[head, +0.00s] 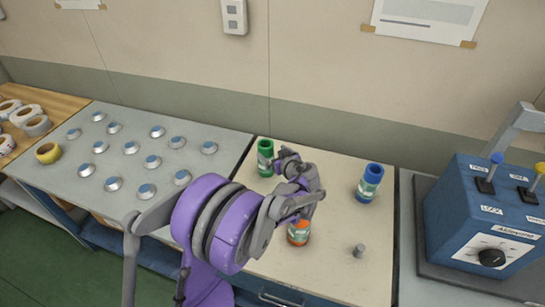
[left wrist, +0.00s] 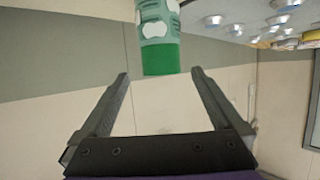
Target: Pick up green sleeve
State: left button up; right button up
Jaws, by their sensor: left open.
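The green sleeve (head: 265,158) stands upright at the back left of the pale worktop, with a paler label band around it. In the left wrist view the green sleeve (left wrist: 160,58) is at the top middle, its label partly cut off by the frame edge. My left gripper (head: 282,162) is just right of the sleeve in the head view. In the left wrist view its fingers are spread, with the sleeve's green end lined up at the gap between the tips. It is not gripped. My right gripper is not in view.
A blue sleeve (head: 369,183) stands at the right of the worktop (head: 335,255). An orange sleeve (head: 298,233) is partly behind my arm, and a small grey peg (head: 358,251) stands near it. A blue control box (head: 490,215) is at right. A grey panel (head: 85,165) with several knobs is at left.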

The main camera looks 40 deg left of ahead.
pick_arm(q)
jog(key=x, duration=0.7)
jog(key=shift+s+a+p, duration=0.1)
jog(key=shift+s+p, duration=0.05)
jog(key=shift+p, duration=0.15)
grip_shut()
